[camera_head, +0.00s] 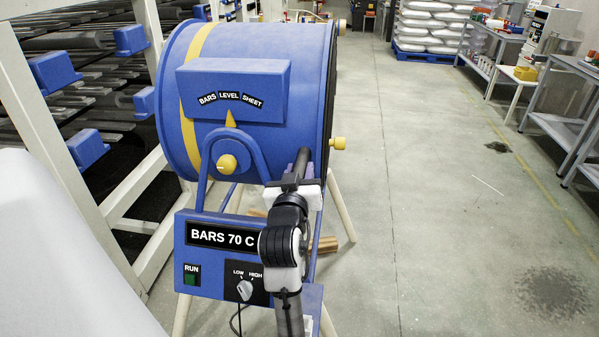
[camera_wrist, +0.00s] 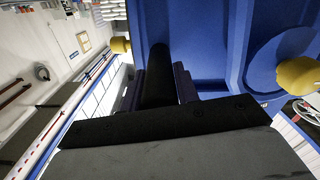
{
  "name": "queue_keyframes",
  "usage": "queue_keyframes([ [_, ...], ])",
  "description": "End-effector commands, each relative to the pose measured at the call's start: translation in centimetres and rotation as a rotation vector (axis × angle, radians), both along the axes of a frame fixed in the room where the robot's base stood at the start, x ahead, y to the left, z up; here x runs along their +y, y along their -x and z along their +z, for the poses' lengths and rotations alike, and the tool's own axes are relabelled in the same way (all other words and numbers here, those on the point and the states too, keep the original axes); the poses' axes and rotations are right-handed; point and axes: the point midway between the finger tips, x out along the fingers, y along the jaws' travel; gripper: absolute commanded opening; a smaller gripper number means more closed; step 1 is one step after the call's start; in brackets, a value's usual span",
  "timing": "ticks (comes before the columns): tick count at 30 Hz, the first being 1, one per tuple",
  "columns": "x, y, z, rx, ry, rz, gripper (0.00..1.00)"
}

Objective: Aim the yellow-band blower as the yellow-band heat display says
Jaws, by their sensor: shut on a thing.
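The blue blower drum (camera_head: 260,55) with a yellow band (camera_head: 190,80) stands on a frame in the middle of the head view. Its top plate reads BARS, LEVEL, SHEET (camera_head: 230,98), left to right. The yellow pointer (camera_head: 231,118) points up at LEVEL. The display (camera_head: 222,238) on the panel below reads BARS 70 C. My gripper (camera_head: 296,178) is shut on a dark bar handle (camera_head: 302,158) at the drum's right side. In the wrist view the black handle (camera_wrist: 157,72) lies between the fingers of my gripper (camera_wrist: 163,88), beside the blue housing.
The panel has a green RUN button (camera_head: 191,275) and a LOW/HIGH knob (camera_head: 245,289). Yellow knobs (camera_head: 227,164) sit on the drum's pivots. A rack (camera_head: 80,90) with blue blocks stands close on the left. The floor (camera_head: 440,200) to the right is clear, with benches beyond.

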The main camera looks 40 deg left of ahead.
Motion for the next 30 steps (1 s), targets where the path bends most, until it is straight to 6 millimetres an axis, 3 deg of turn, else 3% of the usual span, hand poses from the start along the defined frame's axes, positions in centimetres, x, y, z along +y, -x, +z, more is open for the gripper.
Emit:
queue_keyframes([
  [15, 0.9, 0.4, -6.5, 0.175, -0.265, -0.002, 0.00],
  [30, 1.1, 0.6, -6.5, 0.204, -0.323, -0.001, 0.00],
])
